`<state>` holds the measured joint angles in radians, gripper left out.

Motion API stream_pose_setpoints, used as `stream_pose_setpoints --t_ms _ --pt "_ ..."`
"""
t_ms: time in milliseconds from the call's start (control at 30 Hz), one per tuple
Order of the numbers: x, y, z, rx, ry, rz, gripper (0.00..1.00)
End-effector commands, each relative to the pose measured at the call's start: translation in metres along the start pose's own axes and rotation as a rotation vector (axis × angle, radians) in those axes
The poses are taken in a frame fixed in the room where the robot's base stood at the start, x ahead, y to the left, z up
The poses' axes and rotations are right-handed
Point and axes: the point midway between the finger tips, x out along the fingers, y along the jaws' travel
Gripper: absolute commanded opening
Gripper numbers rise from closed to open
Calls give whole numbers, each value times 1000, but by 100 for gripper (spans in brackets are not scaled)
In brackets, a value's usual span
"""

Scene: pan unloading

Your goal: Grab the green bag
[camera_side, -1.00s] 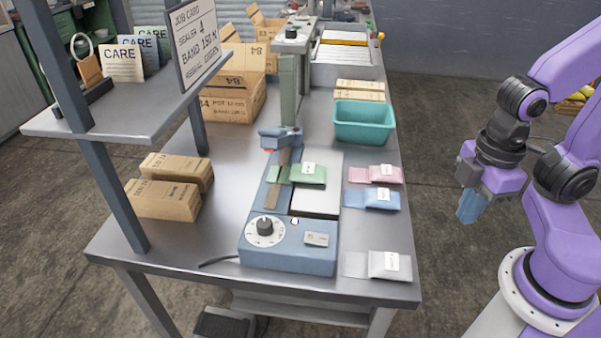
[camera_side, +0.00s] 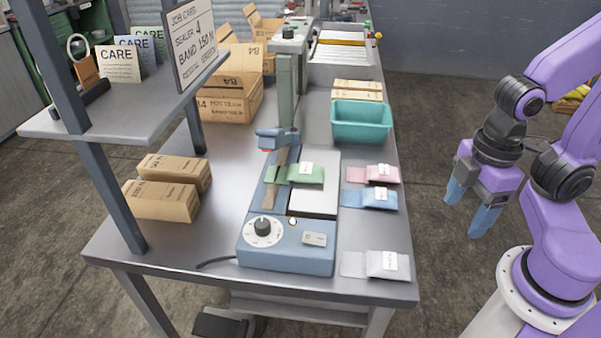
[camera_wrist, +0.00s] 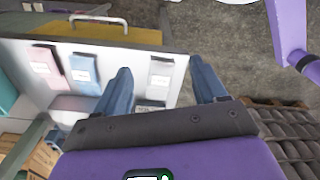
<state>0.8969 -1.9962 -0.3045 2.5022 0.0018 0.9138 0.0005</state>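The green bag (camera_side: 306,174) lies across the blue sealer (camera_side: 287,246), its flat end on the sealing bar under the raised arm and its fuller, labelled end on the white plate (camera_side: 316,197). My gripper (camera_side: 469,206) is off the right side of the bench, well apart from the bag, with its two blue fingers spread and nothing between them. In the wrist view my gripper (camera_wrist: 161,68) also shows open and empty. I cannot make out the green bag in the wrist view.
A pink bag (camera_side: 380,173), a blue bag (camera_side: 378,198) and a white bag (camera_side: 385,265) lie along the bench's right side. A teal bin (camera_side: 362,122) stands behind them. Cartons (camera_side: 165,188) and a shelf post (camera_side: 112,197) are at left. The floor between my gripper and the bench is clear.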

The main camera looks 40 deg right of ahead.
Motion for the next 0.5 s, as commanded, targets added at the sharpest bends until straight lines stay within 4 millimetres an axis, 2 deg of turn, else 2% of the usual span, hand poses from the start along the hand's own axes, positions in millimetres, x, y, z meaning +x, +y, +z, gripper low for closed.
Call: stream_pose_setpoints --t_ms 33,67,100,367,500 --pt "0 0 0 0 0 0 88" --pt "0 0 0 0 0 0 98" --pt "0 0 0 0 0 0 100" --pt "0 2 -2 -12 -10 7 100" --pt "4 15 -17 -100 -78 60 100"
